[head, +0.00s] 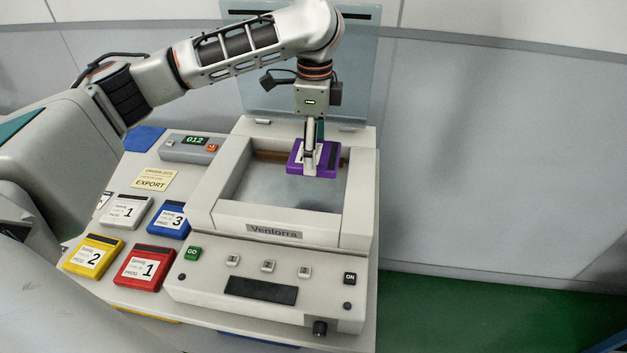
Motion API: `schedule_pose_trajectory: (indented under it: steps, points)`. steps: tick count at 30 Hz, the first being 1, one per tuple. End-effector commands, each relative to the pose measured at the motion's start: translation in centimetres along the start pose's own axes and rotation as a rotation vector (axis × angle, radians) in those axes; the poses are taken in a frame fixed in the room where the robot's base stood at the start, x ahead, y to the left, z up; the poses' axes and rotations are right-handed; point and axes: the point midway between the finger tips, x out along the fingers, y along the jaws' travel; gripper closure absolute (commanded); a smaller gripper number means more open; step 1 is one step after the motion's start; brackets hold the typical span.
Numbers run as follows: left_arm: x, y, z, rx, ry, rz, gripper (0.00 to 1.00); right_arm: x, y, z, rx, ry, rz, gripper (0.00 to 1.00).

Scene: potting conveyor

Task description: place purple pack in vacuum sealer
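The purple pack (326,170) has a white label and a dark stripe. It is in my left gripper (310,160), over the far right part of the open chamber of the vacuum sealer (292,228). The gripper appears shut on the pack, with a finger across its top. I cannot tell whether the pack touches the chamber floor. The sealer's clear lid (275,90) stands raised at the back. My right gripper is not in view.
Left of the sealer lie a white pack (126,212), a blue pack (168,219), a yellow pack (93,256) and a red pack (145,268). A grey counter box (188,148) reads 012, near an EXPORT card (154,181). Green floor (480,315) shows at right.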

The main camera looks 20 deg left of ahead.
Motion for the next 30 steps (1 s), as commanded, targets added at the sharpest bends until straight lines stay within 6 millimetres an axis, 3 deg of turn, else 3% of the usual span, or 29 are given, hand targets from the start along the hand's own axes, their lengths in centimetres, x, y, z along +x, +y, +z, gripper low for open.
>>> schedule_pose_trajectory:
  steps: [3, 6, 13, 19, 30]
  points:
    - [2.9, 0.2, 0.0, -0.001, 0.001, 0.006, 0.52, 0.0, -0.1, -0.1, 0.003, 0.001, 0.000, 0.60]
    - [4.6, 0.1, 0.0, -0.001, 0.001, 0.003, 0.52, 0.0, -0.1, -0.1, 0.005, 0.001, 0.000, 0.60]
    - [6.3, 0.0, 0.0, -0.001, 0.002, 0.001, 0.52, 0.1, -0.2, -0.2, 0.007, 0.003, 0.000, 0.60]
    - [9.1, 0.1, -0.1, -0.002, 0.002, 0.003, 0.52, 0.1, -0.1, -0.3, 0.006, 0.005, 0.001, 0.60]
    - [9.8, 0.0, 0.0, -0.001, 0.001, -0.001, 0.52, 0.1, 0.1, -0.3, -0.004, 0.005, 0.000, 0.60]
